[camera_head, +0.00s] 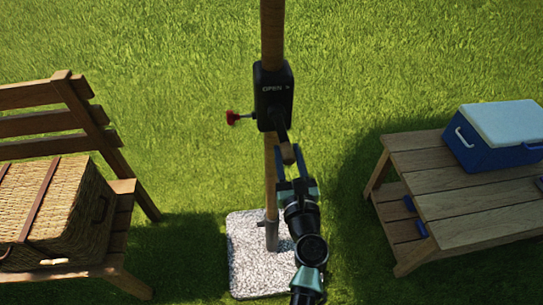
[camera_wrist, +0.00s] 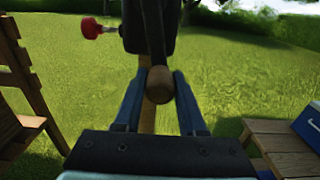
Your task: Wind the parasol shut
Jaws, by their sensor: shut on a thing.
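The parasol's wooden pole (camera_head: 271,35) stands upright in a pale speckled base (camera_head: 245,278). A dark crank arm (camera_wrist: 153,35) hangs down from the housing and ends in a wooden handle (camera_wrist: 159,85). My gripper (camera_head: 291,165) is below the housing, shut on the wooden handle, with one finger on each side. The parasol canopy is out of view.
A wooden bench (camera_head: 85,100) with a wicker hamper (camera_head: 50,205) stands at the left. A slatted wooden table (camera_head: 465,205) with a blue and white cooler (camera_head: 500,135) stands at the right. Open grass lies around the pole.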

